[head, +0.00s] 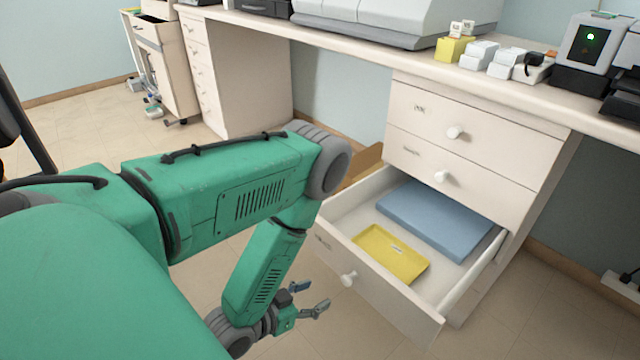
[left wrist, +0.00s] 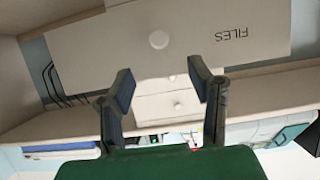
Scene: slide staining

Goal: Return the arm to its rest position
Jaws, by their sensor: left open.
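My green left arm comes in from the left in the head view and bends down in front of the open drawer. My left gripper (head: 307,299) is open and empty, low beside the drawer front, left of its white knob (head: 349,279). In the left wrist view the gripper's two fingers (left wrist: 160,85) are spread with nothing between them. Beyond them is a white drawer front marked FILES (left wrist: 258,32) with a round knob (left wrist: 158,40). My right gripper is not in view.
The pulled-out bottom drawer (head: 464,292) holds a yellow tray (head: 385,262) and a blue flat item (head: 425,214). Two shut drawers (head: 470,135) are above it. The counter (head: 340,45) carries white boxes (head: 478,55), a yellow box (head: 453,49) and machines.

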